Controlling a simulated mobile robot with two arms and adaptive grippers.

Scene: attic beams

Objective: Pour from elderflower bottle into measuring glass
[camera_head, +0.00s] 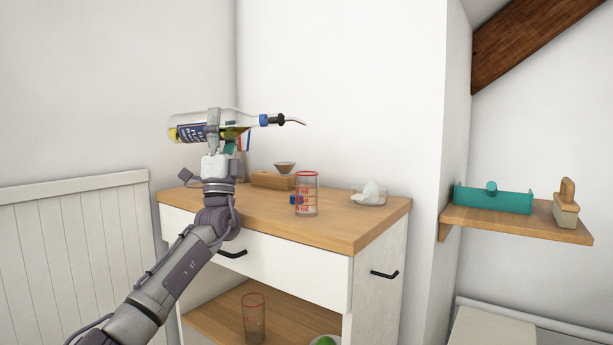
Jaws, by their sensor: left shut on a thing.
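My left gripper (215,140) is shut on the elderflower bottle (190,129) and holds it above the cabinet top. The bottle is clear with a dark blue label, some yellow liquid, a blue collar and a curved pour spout. It lies almost level, with the spout pointing right. The measuring glass (307,198) stands upright on the wooden top, clear with red markings and a blue piece at its left side. The spout tip is above the glass and apart from it. No stream of liquid shows. My right gripper is out of view.
A wooden block with a cone-shaped piece (273,180) stands behind the measuring glass. A clear dish with white contents (369,195) is to its right. Another glass (254,318) stands on the lower shelf. A wall shelf (520,223) holds a teal box and a brush.

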